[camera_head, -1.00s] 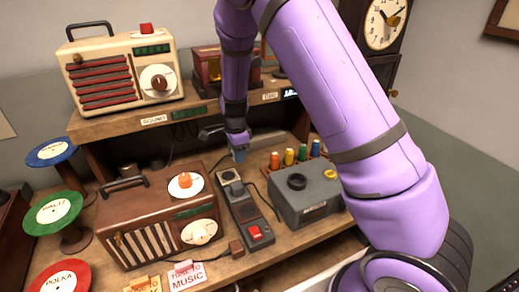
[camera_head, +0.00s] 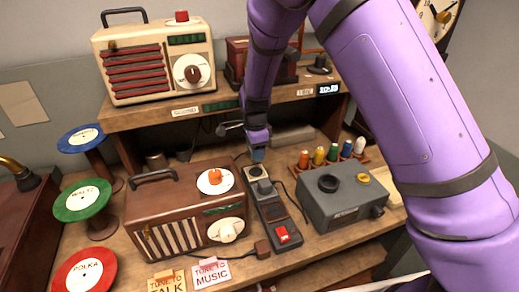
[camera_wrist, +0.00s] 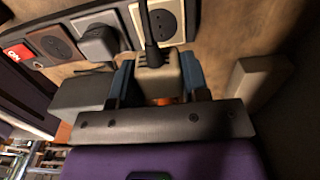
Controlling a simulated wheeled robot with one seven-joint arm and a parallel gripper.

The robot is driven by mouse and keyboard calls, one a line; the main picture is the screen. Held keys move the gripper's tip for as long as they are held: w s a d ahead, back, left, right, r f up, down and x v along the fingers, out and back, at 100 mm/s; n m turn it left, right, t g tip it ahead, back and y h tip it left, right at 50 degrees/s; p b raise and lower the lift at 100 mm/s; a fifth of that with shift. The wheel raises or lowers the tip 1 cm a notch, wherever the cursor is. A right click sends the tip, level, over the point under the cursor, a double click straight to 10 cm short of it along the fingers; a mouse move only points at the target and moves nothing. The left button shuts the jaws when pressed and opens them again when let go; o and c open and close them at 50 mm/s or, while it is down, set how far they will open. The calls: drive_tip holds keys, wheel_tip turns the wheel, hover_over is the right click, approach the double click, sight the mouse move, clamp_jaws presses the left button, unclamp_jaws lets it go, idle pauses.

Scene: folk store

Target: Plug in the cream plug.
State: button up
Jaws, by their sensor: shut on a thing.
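My gripper (camera_head: 257,153) is at the far end of the power strip (camera_head: 271,209) on the bench. In the wrist view my gripper (camera_wrist: 158,85) has its two blue fingers shut on the sides of a cream plug (camera_wrist: 152,74) with a black cable. The strip's cream socket (camera_wrist: 163,18) shows just beyond the plug, its face empty where visible. The plug overlaps the socket's near edge in this view; I cannot tell whether they touch. The plug's pins are hidden. A grey plug (camera_wrist: 97,42) sits in the adjacent socket.
A brown radio (camera_head: 185,212) stands left of the strip and a grey box (camera_head: 340,203) right of it. Several thread spools (camera_head: 332,153) stand behind the box. A shelf with a cream radio (camera_head: 155,60) is above. The strip has a red switch (camera_head: 283,236).

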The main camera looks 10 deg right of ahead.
sight(256, 172)
drive_tip(key=shift+f, duration=0.1)
drive_tip(key=shift+f, duration=2.8)
drive_tip(key=shift+f, duration=0.55)
drive_tip(key=o, duration=1)
drive_tip(key=shift+c, duration=0.2)
drive_tip(key=shift+r, duration=3.75)
